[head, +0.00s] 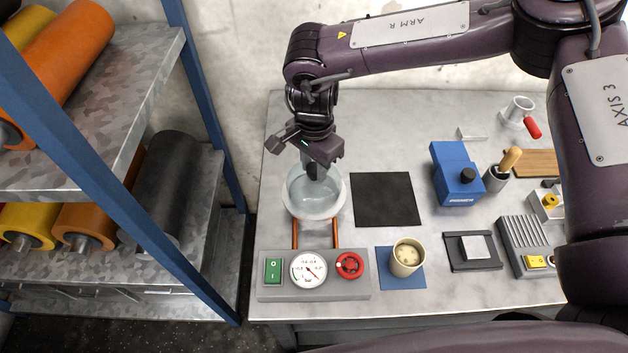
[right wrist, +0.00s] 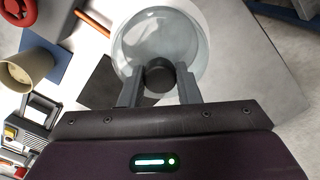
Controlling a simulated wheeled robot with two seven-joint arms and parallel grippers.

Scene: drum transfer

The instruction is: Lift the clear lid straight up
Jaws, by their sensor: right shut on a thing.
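The clear lid (head: 313,195) is a see-through dome over a round white base (head: 337,208) at the left of the bench. It also shows in the right wrist view (right wrist: 160,38), with a dark round knob (right wrist: 160,76) on top. My right gripper (head: 316,172) points down from above, with its two fingers shut on the knob, one on each side. The fingers hide part of the lid in the head view. I cannot tell whether the lid's rim touches the base. My left gripper is not in view.
Two copper pipes (head: 335,234) run from the base to a gauge panel (head: 309,271). A black mat (head: 386,199) lies to the right. A beige cup (head: 407,258) and a blue box (head: 456,172) stand further right. A shelf with rolls and a blue post (head: 206,100) is left.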

